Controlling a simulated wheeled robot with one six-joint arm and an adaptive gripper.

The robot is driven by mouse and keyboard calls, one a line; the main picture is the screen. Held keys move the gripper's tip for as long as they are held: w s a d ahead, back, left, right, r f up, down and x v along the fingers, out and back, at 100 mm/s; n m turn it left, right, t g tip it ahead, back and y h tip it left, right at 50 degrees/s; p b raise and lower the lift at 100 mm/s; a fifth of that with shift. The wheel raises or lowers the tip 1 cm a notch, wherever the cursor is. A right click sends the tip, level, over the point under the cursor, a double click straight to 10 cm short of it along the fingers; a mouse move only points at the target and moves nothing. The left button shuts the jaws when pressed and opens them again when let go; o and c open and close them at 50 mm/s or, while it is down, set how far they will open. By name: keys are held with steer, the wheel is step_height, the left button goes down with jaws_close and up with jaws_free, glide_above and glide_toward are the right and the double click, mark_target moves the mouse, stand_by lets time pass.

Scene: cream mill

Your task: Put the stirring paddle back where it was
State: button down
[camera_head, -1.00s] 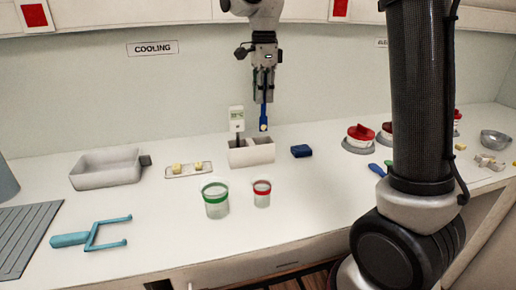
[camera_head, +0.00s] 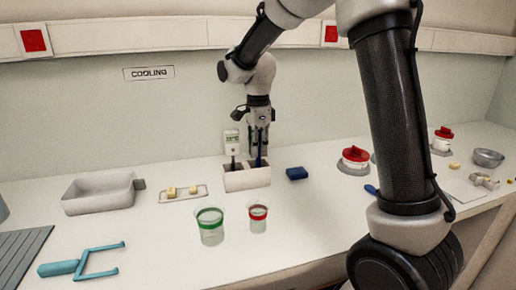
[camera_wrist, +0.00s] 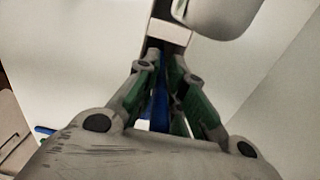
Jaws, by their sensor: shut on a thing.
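The stirring paddle (camera_head: 258,162) is blue and stands upright over the right compartment of a white two-part holder (camera_head: 248,183). Its lower end is hidden behind the holder's front wall, so I cannot tell whether it touches the bottom. My gripper (camera_head: 259,148) points down just above the holder and is shut on the paddle's upper part. In the wrist view, the blue handle (camera_wrist: 160,105) runs between the green-padded fingers (camera_wrist: 166,92).
A blue block (camera_head: 297,173) lies to the right. A green-banded beaker (camera_head: 210,228) and a red-banded beaker (camera_head: 258,219) stand in front. A grey tray (camera_head: 98,195) is at left.

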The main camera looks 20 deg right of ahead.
steer(key=c, duration=1.5)
jaws_free()
step_height(320, 180, up, 12)
steer(key=shift+f, duration=0.25)
steer(key=shift+r, duration=0.35)
steer(key=shift+s+d, duration=0.1)
steer(key=s+d+r+n+t, duration=0.25)
steer(key=s+d+n, duration=0.55)
steer(key=s, duration=0.4)
steer(key=s+d+f+n, duration=0.2)
steer(key=s+n, duration=0.1)
steer(key=s, duration=0.2)
steer(key=s+d+f+n+t, duration=0.1)
steer(key=s+d+n, duration=0.1)
steer(key=s, duration=0.3)
steer(key=s+d+f+n+t, duration=0.1)
steer(key=s+d+f+n, duration=0.1)
steer(key=s+n, duration=0.3)
steer(key=shift+s+d+f, duration=0.35)
steer(key=shift+s, duration=0.05)
